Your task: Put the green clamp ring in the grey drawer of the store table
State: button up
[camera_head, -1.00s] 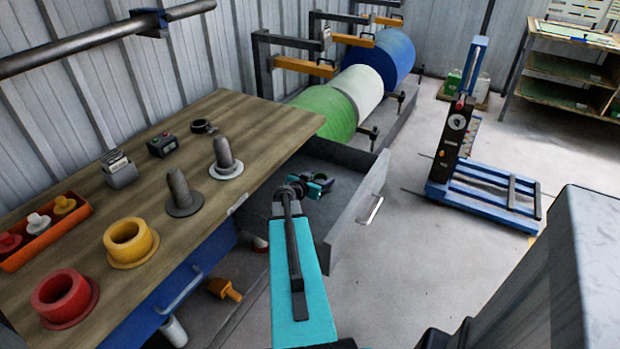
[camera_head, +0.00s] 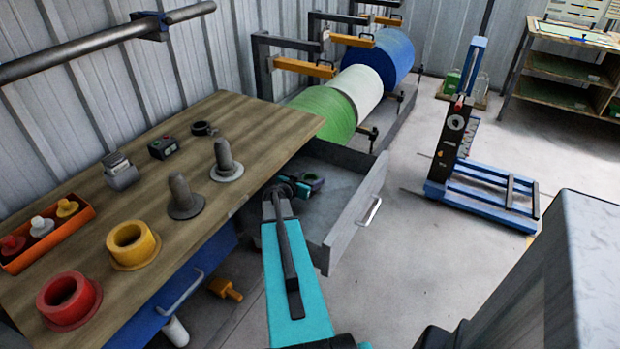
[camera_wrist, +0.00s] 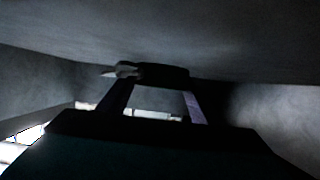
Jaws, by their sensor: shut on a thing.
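The green clamp ring (camera_head: 314,182) is a small dark ring with a green tint, held in my gripper (camera_head: 302,187). The grey drawer (camera_head: 352,217) of the store table (camera_head: 195,143) is pulled out, and its inside looks otherwise empty. My arm reaches in over the drawer's near side, and the gripper is over the drawer floor, near the table edge. In the dark wrist view, my two fingers (camera_wrist: 158,100) close on a dark shape, likely the ring (camera_wrist: 163,75), with grey walls around it. I cannot tell whether the ring touches the drawer floor.
Red (camera_head: 68,300) and yellow (camera_head: 132,244) flanged collars, two grey pegs and an orange tray (camera_head: 48,240) stand on the table. A blue drawer (camera_head: 185,285) below is shut. Fabric rolls (camera_head: 357,90) lie behind. A blue lift (camera_head: 480,185) stands right, on open floor.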

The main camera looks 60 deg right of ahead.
jog(key=shift+f, duration=0.15)
dwell(0.3)
jog(key=o, duration=1.5)
jog(key=shift+b+v, duration=0.9)
jog(key=shift+v, duration=2.95)
jog(key=shift+d, duration=0.15)
